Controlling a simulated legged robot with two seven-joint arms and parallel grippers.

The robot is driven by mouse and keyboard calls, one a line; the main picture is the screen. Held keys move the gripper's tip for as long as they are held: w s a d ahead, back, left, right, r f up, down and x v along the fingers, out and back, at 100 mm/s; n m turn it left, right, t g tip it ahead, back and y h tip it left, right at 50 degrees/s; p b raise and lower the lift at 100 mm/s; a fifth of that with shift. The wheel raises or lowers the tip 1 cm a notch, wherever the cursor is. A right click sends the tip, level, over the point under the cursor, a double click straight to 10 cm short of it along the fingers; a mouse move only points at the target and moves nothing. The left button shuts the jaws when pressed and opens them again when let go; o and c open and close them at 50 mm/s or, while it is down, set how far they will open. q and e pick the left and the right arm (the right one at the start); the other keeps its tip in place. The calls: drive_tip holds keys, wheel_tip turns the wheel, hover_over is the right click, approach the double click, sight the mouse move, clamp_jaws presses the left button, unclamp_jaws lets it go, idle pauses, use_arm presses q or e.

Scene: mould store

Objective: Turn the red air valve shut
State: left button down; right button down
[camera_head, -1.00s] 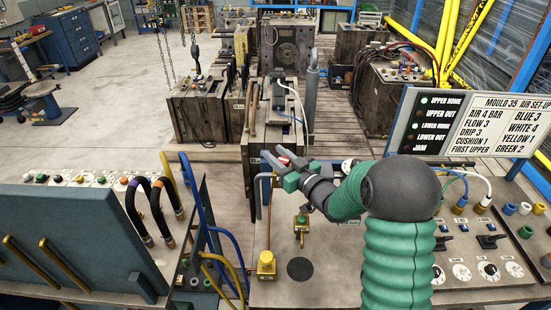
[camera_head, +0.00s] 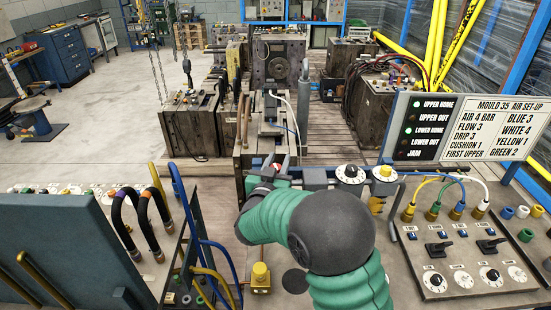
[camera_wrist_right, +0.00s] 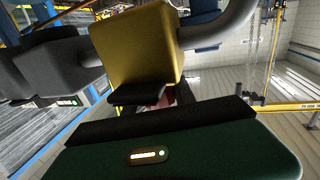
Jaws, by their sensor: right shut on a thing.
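My right gripper (camera_head: 266,166) is at the middle of the head view, beside the left end of the dark bar at the far side of the bench. It is shut on the red air valve (camera_wrist_right: 170,95), of which only a small red part shows between the dark jaws in the wrist view. A yellow block (camera_wrist_right: 137,45) with a grey bent pipe stands right by the jaws there. In the head view my own arm and gripper hide most of the valve, so its turned position cannot be told. My left gripper is not in view.
A black-and-white dial (camera_head: 349,174) and a gauge-like fitting (camera_head: 384,173) sit right of my gripper. A yellow button box (camera_head: 260,276) stands in front. A switch panel (camera_head: 470,262) and sign board (camera_head: 468,127) are at right. A blue-grey case (camera_head: 60,255) stands at left.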

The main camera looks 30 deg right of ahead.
drive_tip(key=m+g+h+p, duration=0.1)
drive_tip(key=m+g+h, duration=0.1)
drive_tip(key=g, duration=0.1)
drive_tip(key=m+g+h+p, duration=0.1)
drive_tip(key=shift+s+d+r+m+g+p, duration=0.2)
drive_tip(key=shift+s+r+m+g+p, duration=0.1)
drive_tip(key=shift+r+g+p, duration=0.1)
drive_tip(key=shift+s+d+f+m+g+h+p, duration=0.15)
drive_tip(key=shift+m+g+h+p, duration=0.2)
drive_tip(key=shift+m+g, duration=0.4)
drive_tip(key=shift+s+d+f+m+g+h+p, duration=0.15)
drive_tip(key=shift+m+g+h+p, duration=0.3)
drive_tip(key=shift+g, duration=0.5)
drive_tip(key=shift+a, duration=0.1)
drive_tip(key=c, duration=1)
unclamp_jaws()
drive_tip(key=shift+a, duration=0.1)
drive_tip(key=shift+c, duration=0.2)
drive_tip(key=shift+a, duration=0.15)
drive_tip(key=b+v, duration=0.2)
drive_tip(key=v, duration=1.4)
drive_tip(key=shift+a, duration=0.4)
